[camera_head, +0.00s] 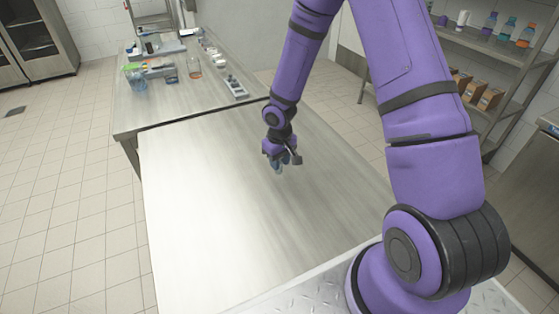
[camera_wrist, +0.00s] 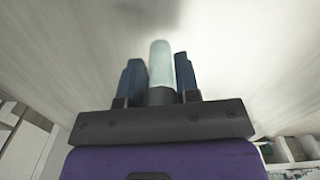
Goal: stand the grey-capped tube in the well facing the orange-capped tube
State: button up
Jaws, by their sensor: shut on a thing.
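My gripper (camera_head: 284,163) hangs over the bare near table in the head view, pointing down. In the wrist view its two dark blue fingers (camera_wrist: 159,80) are shut on a pale, translucent tube (camera_wrist: 160,62). The tube's rounded end points away from the palm, and a grey end, which looks like the cap, sits near the palm. A small light rack or block (camera_head: 236,88) with dark spots lies on the far table. The orange-capped tube and the well facing it are too small to make out.
The near table (camera_head: 200,200) is clear. The far table (camera_head: 160,105) holds a glass bottle (camera_head: 194,68), a blue container (camera_head: 138,84) and several small items at the back. Shelves with bottles and boxes (camera_head: 478,92) stand at the right.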

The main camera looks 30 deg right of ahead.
jog(key=o, duration=0.9)
jog(key=shift+c, duration=0.2)
jog(key=shift+o, duration=0.3)
